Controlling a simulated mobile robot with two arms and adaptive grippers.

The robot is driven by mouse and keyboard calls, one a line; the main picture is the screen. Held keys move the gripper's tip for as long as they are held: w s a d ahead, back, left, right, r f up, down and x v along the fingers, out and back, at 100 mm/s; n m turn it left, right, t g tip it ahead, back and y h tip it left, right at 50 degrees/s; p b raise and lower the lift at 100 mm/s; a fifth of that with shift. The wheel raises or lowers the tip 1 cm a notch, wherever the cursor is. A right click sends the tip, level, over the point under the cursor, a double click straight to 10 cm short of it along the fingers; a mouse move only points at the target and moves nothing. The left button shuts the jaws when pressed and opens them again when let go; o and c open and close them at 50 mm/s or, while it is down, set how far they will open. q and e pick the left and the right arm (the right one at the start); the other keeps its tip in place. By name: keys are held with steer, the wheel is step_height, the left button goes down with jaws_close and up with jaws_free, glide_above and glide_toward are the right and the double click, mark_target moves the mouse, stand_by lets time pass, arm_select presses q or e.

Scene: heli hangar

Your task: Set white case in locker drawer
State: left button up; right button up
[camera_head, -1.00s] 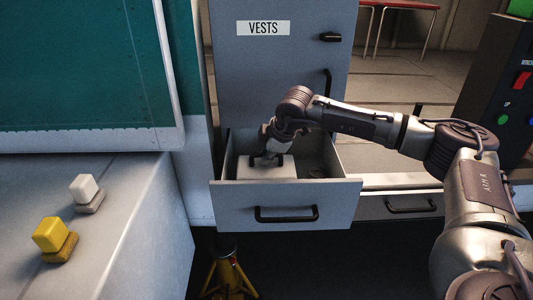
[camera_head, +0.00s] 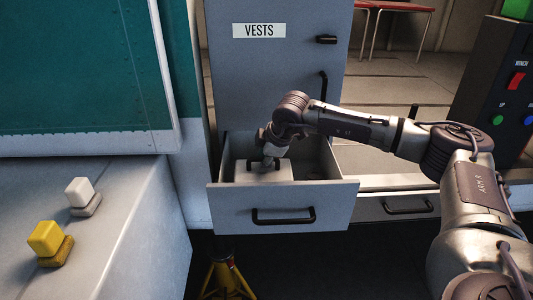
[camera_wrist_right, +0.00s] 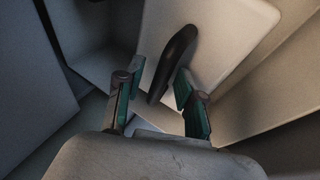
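The white case (camera_head: 283,172) lies inside the open locker drawer (camera_head: 230,211), toward its left side. In the right wrist view the case (camera_wrist_right: 228,42) is a pale slab with a black handle (camera_wrist_right: 172,65). My right gripper (camera_head: 264,162) reaches down into the drawer at the case and hides part of its top. In the right wrist view its two green-padded fingers (camera_wrist_right: 159,82) stand apart on either side of the handle, with gaps visible, so it is open. My left gripper is not in view.
The locker front above carries a VESTS label (camera_head: 259,31). A grey bench at left holds a white block (camera_head: 79,191) and a yellow block (camera_head: 46,237). A yellow stand (camera_head: 227,278) is below the drawer, and a control panel (camera_head: 510,90) is at right.

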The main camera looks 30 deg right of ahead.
steer(key=shift+s+r, duration=0.1)
steer(key=shift+r, duration=0.25)
steer(key=b+v, duration=0.3)
steer(key=v, duration=0.8)
steer(key=shift+s+r, duration=0.2)
stand_by(0.4)
